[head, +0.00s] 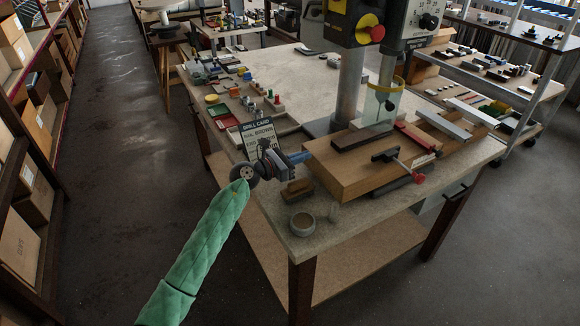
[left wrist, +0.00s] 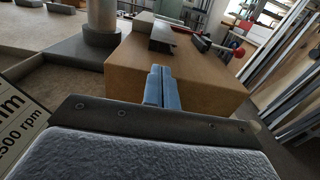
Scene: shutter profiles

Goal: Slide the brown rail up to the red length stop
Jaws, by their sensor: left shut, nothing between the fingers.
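The brown rail (head: 362,136) is a dark, narrow strip lying on top of the wooden block under the drill press. Its near end seems to show in the left wrist view (left wrist: 162,40). The red length stop (head: 417,137) is a dark red bar on the block, to the right of the rail, with a gap between them. My left gripper (head: 306,156) is shut and empty at the left end of the block, apart from the rail. In the left wrist view its blue fingers (left wrist: 162,86) lie together, pointing at the block. My right gripper is out of view.
A clamp with a red knob (head: 420,178) stands on the front of the wooden block (head: 350,180). A drill card (head: 258,133) stands behind my gripper. A brush (head: 298,188) and a round cup (head: 302,224) sit at the table's front corner. The drill column (head: 350,85) rises behind.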

